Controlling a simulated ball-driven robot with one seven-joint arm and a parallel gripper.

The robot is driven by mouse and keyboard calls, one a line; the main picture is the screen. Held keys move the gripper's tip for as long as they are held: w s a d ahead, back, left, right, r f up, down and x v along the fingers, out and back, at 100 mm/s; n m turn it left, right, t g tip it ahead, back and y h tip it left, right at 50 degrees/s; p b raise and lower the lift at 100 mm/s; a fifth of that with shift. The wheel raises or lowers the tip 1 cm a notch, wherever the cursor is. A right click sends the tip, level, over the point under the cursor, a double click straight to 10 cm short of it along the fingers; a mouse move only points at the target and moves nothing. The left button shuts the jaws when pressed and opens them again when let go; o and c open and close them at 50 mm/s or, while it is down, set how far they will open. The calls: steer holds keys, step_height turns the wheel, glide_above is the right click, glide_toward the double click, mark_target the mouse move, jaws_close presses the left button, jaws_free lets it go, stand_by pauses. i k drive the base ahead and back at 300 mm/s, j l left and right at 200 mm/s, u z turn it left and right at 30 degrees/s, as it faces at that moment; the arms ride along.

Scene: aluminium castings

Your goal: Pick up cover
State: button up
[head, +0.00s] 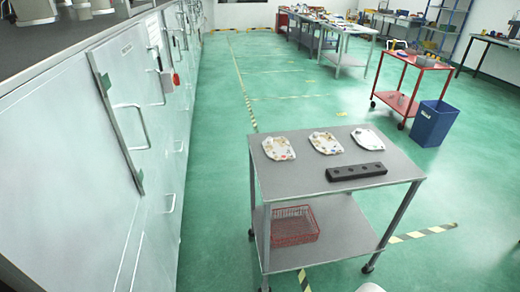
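Three flat, pale castings lie in a row along the far side of the grey cart's top shelf (300,174) in the head view. The left casting (278,148) and the middle casting (325,142) show brownish and coloured spots. The right casting (367,139) looks plainer and whiter. They lie apart from each other. I cannot tell which of them is the cover. My gripper is not in view; only a small pale rounded shape shows at the bottom edge.
A dark bar with several round recesses (356,172) lies in front of the castings. A red basket (294,226) sits on the lower shelf. Grey cabinets (130,150) line the left. A blue bin (433,123) and red cart (420,61) stand right. Green floor left of the cart is clear.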

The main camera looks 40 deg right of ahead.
mark_target(325, 144)
steer(key=l+u, duration=0.25)
steer(key=l, duration=0.25)
steer(key=l+u, duration=0.25)
steer(key=l, duration=0.2)
steer(key=l+u, duration=0.25)
steer(key=l, duration=0.25)
steer(key=k+l+u, duration=0.1)
steer(key=l+u, duration=0.2)
steer(key=l, duration=0.15)
steer(key=k+l+u, duration=0.25)
steer(key=l, duration=0.2)
steer(key=i+l, duration=0.05)
steer(key=i, duration=0.05)
